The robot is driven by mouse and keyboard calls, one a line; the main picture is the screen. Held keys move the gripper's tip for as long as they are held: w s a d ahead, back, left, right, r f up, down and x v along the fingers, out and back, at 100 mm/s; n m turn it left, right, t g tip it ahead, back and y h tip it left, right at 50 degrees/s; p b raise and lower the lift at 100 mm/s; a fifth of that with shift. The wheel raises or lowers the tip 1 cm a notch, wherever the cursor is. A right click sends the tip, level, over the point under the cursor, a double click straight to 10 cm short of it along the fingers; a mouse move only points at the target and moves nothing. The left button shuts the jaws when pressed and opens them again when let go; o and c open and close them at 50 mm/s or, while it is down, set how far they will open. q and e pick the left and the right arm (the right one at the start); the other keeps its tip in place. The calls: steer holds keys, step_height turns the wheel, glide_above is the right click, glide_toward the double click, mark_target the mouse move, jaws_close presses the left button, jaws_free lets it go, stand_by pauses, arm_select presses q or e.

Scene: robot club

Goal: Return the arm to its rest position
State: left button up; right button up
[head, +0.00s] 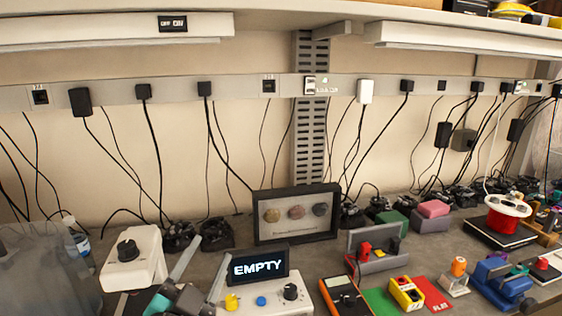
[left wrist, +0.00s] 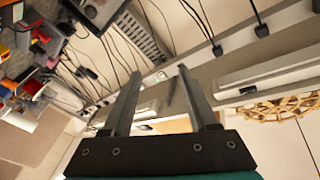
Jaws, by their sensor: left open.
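My left gripper (head: 212,250) shows at the lower left of the head view, its two grey fingers raised in front of the workbench. In the left wrist view my left gripper (left wrist: 160,74) has its fingers wide apart with nothing between them. Part of its teal body shows below the fingers in both views. The wrist view is tilted, with the bench items far off at its upper left. My right gripper is in neither view.
A white device with a black knob (head: 128,250) stands left of the gripper. A box with a screen reading EMPTY (head: 258,266) stands close to its right. A framed display (head: 296,213), a multimeter (head: 345,296) and a red spool (head: 508,205) are further right. Cables hang behind.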

arm_select(q)
steer(key=s+a+f+n+g+y, duration=0.1)
steer(key=s+a+f+n+g, duration=0.1)
steer(key=f, duration=0.3)
steer(key=s+a+f+n+g+y, duration=0.2)
steer(key=f+g, duration=0.1)
steer(key=f, duration=0.2)
steer(key=s+f+n+g, duration=0.1)
steer(key=s+f+g, duration=0.4)
steer(key=s+f, duration=0.4)
steer(key=s+f+n+g, duration=0.1)
steer(key=s+f+g, duration=0.45)
steer(key=s, duration=0.55)
step_height(320, 180, down, 29)
steer(key=s+g+b, duration=0.1)
steer(key=s+b, duration=0.1)
steer(key=b, duration=0.4)
steer(key=s+a+f+b, duration=0.1)
steer(key=s+f+b, duration=0.1)
steer(key=s+f, duration=0.5)
steer(key=s+a+f+g+b, duration=0.1)
steer(key=s+f+b, duration=0.1)
steer(key=s+f, duration=0.6)
step_height(320, 180, down, 3)
steer(key=shift+a+r, duration=0.1)
steer(key=shift+a, duration=0.3)
